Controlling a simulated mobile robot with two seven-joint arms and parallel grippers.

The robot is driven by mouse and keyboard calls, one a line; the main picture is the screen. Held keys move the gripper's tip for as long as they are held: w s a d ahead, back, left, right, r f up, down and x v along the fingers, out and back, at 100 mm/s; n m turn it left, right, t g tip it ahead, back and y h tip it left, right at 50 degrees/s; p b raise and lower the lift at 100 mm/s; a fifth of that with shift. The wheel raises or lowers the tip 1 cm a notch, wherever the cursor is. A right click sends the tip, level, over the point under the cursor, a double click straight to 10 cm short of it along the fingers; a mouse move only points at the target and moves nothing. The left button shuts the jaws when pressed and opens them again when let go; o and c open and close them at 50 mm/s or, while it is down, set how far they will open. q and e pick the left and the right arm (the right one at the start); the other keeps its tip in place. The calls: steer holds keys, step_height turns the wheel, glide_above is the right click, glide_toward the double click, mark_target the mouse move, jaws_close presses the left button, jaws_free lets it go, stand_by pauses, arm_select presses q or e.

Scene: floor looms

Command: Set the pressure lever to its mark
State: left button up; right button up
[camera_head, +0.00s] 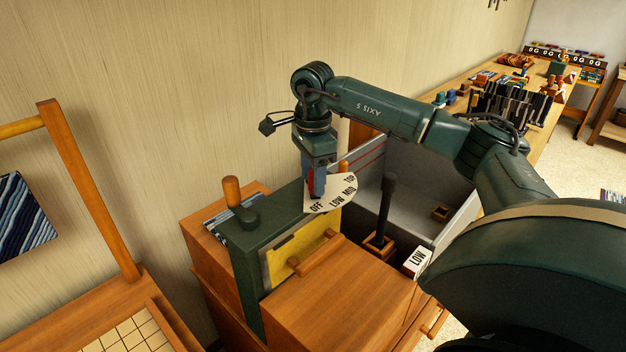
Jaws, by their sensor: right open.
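A pale fan-shaped dial plate (343,202) reads OFF, LOW, MID and TOP, and sits on top of the dark green frame of a wooden press. My right gripper (317,194) points down over the left part of the plate, by the OFF and LOW words. It is open, with blue-grey fingers. A red piece (310,181) shows at the fingers, and I cannot tell whether it is part of the lever. The lever itself is mostly hidden by the gripper. A white card (418,258) reading LOW stands at the right of the wooden box. My left gripper is not in view.
A dark upright post (386,207) rises from a wooden block in the grey bin (455,217). A wooden loom frame (78,180) is at the left. A long bench carries several goods behind.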

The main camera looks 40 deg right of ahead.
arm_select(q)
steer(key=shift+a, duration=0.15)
arm_select(e)
step_height(320, 180, up, 12)
stand_by(0.3)
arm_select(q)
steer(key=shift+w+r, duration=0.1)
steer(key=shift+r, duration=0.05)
arm_select(e)
steer(key=shift+f, duration=0.1)
